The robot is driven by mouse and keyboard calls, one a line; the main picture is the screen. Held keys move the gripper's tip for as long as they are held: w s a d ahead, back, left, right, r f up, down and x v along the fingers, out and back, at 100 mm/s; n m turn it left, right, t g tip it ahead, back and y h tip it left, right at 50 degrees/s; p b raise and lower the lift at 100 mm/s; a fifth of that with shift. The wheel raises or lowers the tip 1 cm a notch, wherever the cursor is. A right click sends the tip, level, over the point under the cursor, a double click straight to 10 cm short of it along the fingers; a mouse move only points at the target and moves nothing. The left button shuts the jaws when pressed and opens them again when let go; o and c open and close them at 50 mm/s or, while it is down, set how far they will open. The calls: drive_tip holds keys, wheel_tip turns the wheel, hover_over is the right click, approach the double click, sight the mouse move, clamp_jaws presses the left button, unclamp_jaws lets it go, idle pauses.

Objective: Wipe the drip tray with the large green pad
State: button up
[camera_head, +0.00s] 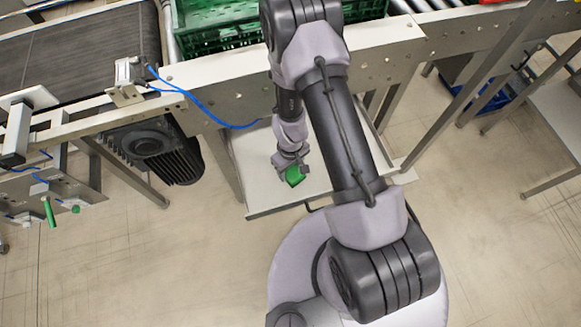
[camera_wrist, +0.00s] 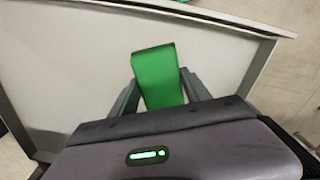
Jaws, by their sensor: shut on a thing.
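The drip tray (camera_head: 253,190) is a pale, flat tray with a low rim, low down below the conveyor frame. It fills most of the wrist view (camera_wrist: 60,60). The green pad (camera_head: 295,176) is in my gripper over the tray. In the wrist view the pad (camera_wrist: 158,75) is a bright green block between the two grey fingers. My gripper (camera_head: 289,166), also seen in the wrist view (camera_wrist: 160,92), is shut on the pad. I cannot tell whether the pad's underside touches the tray. My arm hides part of the tray's right side.
The conveyor frame (camera_head: 380,50) runs above the tray's far side, with a green crate (camera_head: 215,40) on it. A dark motor (camera_head: 155,150) hangs to the left. Blue cables (camera_head: 200,104) droop from the frame. A metal leg (camera_head: 222,160) stands left of the tray. Open floor (camera_head: 120,250) lies in front.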

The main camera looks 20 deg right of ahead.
drive_tip(key=shift+r+p, duration=1.7)
drive_tip(key=shift+r, duration=0.6)
drive_tip(key=shift+f, duration=0.25)
